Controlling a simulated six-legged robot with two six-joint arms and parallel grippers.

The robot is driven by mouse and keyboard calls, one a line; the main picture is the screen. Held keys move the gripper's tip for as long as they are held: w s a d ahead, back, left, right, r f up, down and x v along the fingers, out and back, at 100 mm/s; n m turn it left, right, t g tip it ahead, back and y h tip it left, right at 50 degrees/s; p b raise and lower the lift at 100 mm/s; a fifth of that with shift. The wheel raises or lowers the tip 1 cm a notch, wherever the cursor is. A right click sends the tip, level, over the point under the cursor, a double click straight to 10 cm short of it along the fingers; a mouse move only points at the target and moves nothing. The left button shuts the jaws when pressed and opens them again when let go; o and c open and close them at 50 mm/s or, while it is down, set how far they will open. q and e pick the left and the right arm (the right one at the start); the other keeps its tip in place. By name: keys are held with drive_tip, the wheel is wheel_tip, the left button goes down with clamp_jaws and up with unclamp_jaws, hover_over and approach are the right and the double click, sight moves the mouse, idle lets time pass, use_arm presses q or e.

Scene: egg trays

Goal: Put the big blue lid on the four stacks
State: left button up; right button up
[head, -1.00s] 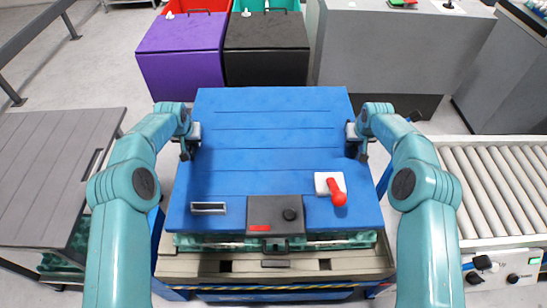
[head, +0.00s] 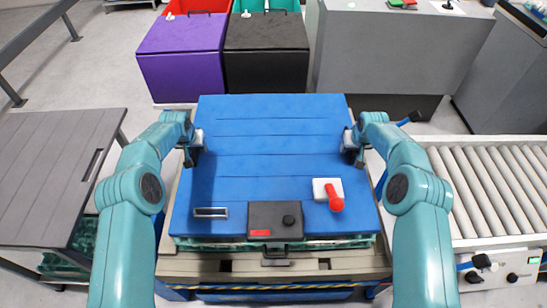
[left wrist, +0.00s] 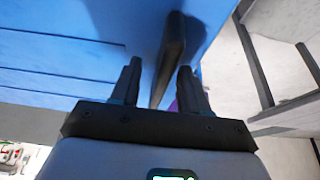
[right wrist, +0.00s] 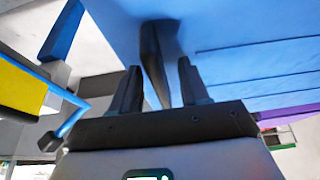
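The big blue lid (head: 262,165) lies flat over green egg trays (head: 330,243), which show as a thin strip under its front edge. I cannot tell whether it bears on every stack. My left gripper (head: 192,156) is at the lid's left side. In the left wrist view its fingers (left wrist: 158,82) stand apart around a dark handle (left wrist: 173,45), with a gap beside it. My right gripper (head: 358,153) is at the right side. In the right wrist view its fingers (right wrist: 158,82) likewise stand apart around a dark handle (right wrist: 152,45). The stacks are mostly hidden.
A red lever on a white plate (head: 322,187) and a black box (head: 275,221) sit on the lid. A grey table (head: 50,165) stands left, a roller conveyor (head: 495,190) right. Purple (head: 181,55) and black (head: 266,55) bins stand behind.

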use_arm(q)
drive_tip(key=shift+a, duration=0.1)
drive_tip(key=shift+s+r, duration=0.1)
drive_tip(key=shift+r, duration=0.05)
use_arm(e)
drive_tip(key=shift+d, duration=0.1)
drive_tip(key=shift+s+r, duration=0.15)
drive_tip(key=shift+r, duration=0.35)
use_arm(q)
drive_tip(key=v, duration=1.1)
drive_tip(key=shift+r, duration=0.3)
use_arm(e)
drive_tip(key=v, duration=1.1)
use_arm(q)
drive_tip(key=shift+s, duration=0.15)
